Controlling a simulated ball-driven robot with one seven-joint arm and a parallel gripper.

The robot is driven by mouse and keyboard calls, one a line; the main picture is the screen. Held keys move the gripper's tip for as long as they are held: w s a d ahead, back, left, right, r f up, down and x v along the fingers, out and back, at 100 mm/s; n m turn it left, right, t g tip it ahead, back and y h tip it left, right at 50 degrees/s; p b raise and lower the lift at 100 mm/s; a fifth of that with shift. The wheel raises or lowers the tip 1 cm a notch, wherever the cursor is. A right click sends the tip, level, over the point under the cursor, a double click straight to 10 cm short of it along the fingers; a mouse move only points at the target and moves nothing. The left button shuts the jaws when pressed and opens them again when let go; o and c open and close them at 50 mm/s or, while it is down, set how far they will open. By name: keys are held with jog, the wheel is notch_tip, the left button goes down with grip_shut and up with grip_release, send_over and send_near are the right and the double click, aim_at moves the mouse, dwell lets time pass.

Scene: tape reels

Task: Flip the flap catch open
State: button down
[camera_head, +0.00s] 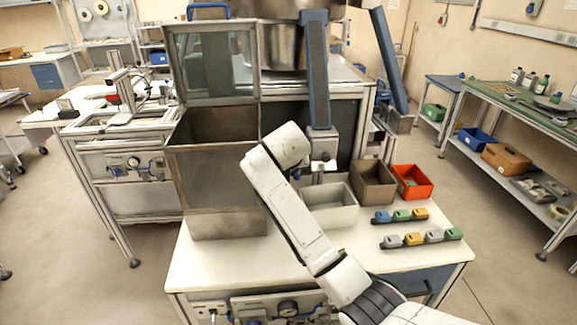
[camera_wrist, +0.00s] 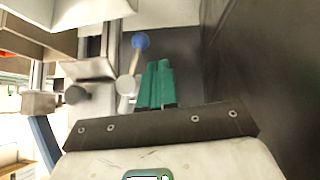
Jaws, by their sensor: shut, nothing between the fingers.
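My gripper's teal fingers (camera_wrist: 158,66) are pressed together and empty in the wrist view. Just past their tips is a lever with a blue ball knob (camera_wrist: 140,42) on a pale rod; it looks like the flap catch. The knob is slightly left of the fingertips; whether they touch it I cannot tell. The rod's lower end meets a metal fitting (camera_wrist: 92,68) on the left. In the head view my white arm hides the gripper and most of the catch. A metal chute outlet (camera_head: 321,145) shows just right of the arm.
A grey open bin (camera_head: 331,207) stands below the outlet, with brown (camera_head: 373,185) and orange (camera_head: 412,182) bins to its right. A tall metal box (camera_head: 216,165) stands left of the arm. Small coloured blocks (camera_head: 402,217) lie in rows on the bench. A dark wall (camera_wrist: 275,80) runs close right of my fingers.

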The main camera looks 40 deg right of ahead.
jog(key=shift+s, duration=0.1)
jog(key=b+v, duration=0.1)
jog(key=v, duration=0.9)
jog(key=shift+s+a+r+b, duration=0.2)
jog(key=shift+r+b, duration=0.05)
jog(key=shift+b, duration=0.05)
